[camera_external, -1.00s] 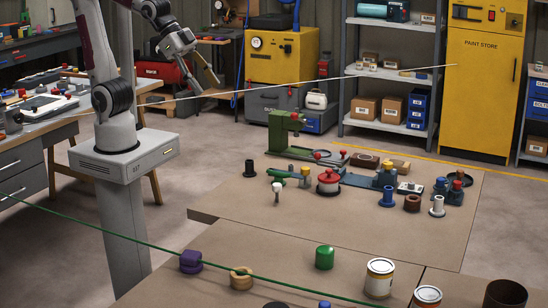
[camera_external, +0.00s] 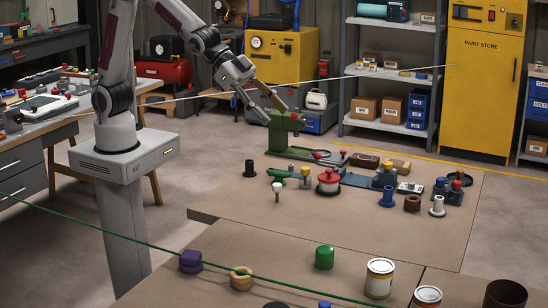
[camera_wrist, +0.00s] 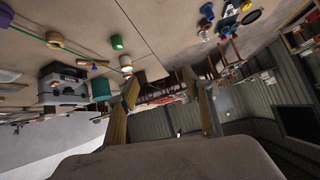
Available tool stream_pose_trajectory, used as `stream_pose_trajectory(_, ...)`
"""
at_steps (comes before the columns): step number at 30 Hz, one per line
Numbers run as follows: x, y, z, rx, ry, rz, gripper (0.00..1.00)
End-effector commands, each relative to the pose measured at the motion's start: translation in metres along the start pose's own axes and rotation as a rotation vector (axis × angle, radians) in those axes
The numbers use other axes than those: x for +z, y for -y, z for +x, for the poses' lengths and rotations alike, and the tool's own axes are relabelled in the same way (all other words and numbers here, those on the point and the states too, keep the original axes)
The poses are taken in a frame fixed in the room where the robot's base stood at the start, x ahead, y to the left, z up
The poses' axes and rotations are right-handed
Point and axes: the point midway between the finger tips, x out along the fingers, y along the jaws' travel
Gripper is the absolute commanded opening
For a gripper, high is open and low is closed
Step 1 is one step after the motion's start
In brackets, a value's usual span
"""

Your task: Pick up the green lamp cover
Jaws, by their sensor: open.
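The green lamp cover (camera_external: 324,258) is a small green cylinder with a rounded top. It stands upright on the near brown bench (camera_external: 290,248), right of the tan ring. It also shows in the upper left of the wrist view (camera_wrist: 117,43). My gripper (camera_external: 277,114) is open and empty, raised in the air far behind and left of the cover. In the external view its fingertips overlap the top of a green bench tool (camera_external: 279,132); I cannot tell how near they are. In the wrist view the two fingers (camera_wrist: 168,82) stand wide apart with nothing between them.
A purple spool (camera_external: 190,262) and a tan ring (camera_external: 241,278) stand left of the cover, paint cans (camera_external: 380,279) to its right. A green cord (camera_external: 130,237) crosses in front. Several small parts crowd the farther board (camera_external: 340,222). Bare surface surrounds the cover.

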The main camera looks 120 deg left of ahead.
Motion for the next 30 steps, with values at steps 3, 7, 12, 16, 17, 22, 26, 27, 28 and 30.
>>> stream_pose_trajectory(3, -0.005, -0.006, 0.028, 0.016, -0.023, 0.012, 0.5)
stream_pose_trajectory(7, -0.01, -0.014, 0.057, 0.035, -0.054, 0.025, 0.5)
stream_pose_trajectory(12, -0.013, -0.026, 0.093, 0.064, -0.092, 0.04, 0.5)
stream_pose_trajectory(16, -0.012, -0.037, 0.121, 0.09, -0.121, 0.052, 0.5)
stream_pose_trajectory(17, -0.012, -0.039, 0.127, 0.096, -0.129, 0.054, 0.5)
stream_pose_trajectory(22, -0.007, -0.055, 0.162, 0.133, -0.166, 0.065, 0.5)
stream_pose_trajectory(26, -0.001, -0.067, 0.188, 0.164, -0.193, 0.071, 0.5)
stream_pose_trajectory(27, 0.001, -0.072, 0.196, 0.174, -0.203, 0.074, 0.5)
stream_pose_trajectory(28, 0.004, -0.075, 0.201, 0.182, -0.208, 0.075, 0.5)
stream_pose_trajectory(30, 0.008, -0.082, 0.214, 0.2, -0.224, 0.077, 0.5)
